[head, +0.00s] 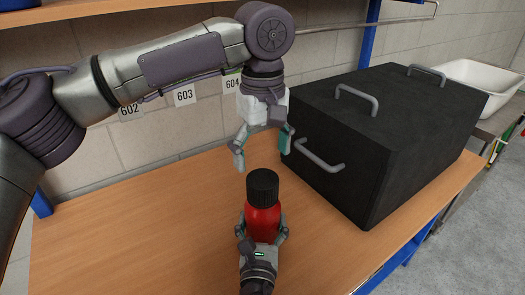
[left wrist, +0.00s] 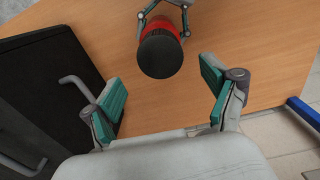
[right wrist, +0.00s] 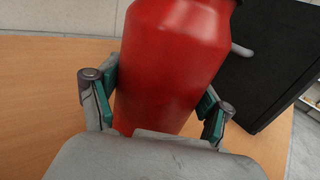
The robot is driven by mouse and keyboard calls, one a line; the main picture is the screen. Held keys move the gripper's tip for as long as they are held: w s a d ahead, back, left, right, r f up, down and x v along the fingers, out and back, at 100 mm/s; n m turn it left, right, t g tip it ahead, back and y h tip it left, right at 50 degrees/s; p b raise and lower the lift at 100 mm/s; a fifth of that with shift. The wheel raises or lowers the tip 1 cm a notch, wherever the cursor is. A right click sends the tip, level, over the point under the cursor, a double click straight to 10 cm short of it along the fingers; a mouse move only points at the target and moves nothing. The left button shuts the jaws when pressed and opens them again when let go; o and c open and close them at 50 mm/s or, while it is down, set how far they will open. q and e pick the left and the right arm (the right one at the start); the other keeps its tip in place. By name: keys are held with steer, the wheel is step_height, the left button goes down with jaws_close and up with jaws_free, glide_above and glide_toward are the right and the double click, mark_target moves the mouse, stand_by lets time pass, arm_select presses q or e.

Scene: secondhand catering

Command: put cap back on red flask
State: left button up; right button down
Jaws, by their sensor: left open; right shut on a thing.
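The red flask (head: 262,222) stands upright on the wooden table, with the black cap (head: 262,184) on its top. My right gripper (head: 262,230) is shut on the flask's body from the near side; the right wrist view shows the red body (right wrist: 172,65) between its two pads. My left gripper (head: 263,155) is open and empty, pointing down above and slightly behind the cap. In the left wrist view the cap (left wrist: 160,54) lies beyond the open fingers, near the top, with some red flask showing behind it. Whether the cap is fully seated cannot be told.
A large black box (head: 370,140) with grey handles stands on the table (head: 120,235) just right of my left gripper. A white basin (head: 475,78) is at the far right. A shelf edge crosses the top. The table's left side is clear.

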mark_target(262, 179)
stand_by(0.4)
arm_select(q)
steer(key=shift+f, duration=4.05)
steer(key=shift+c, duration=0.2)
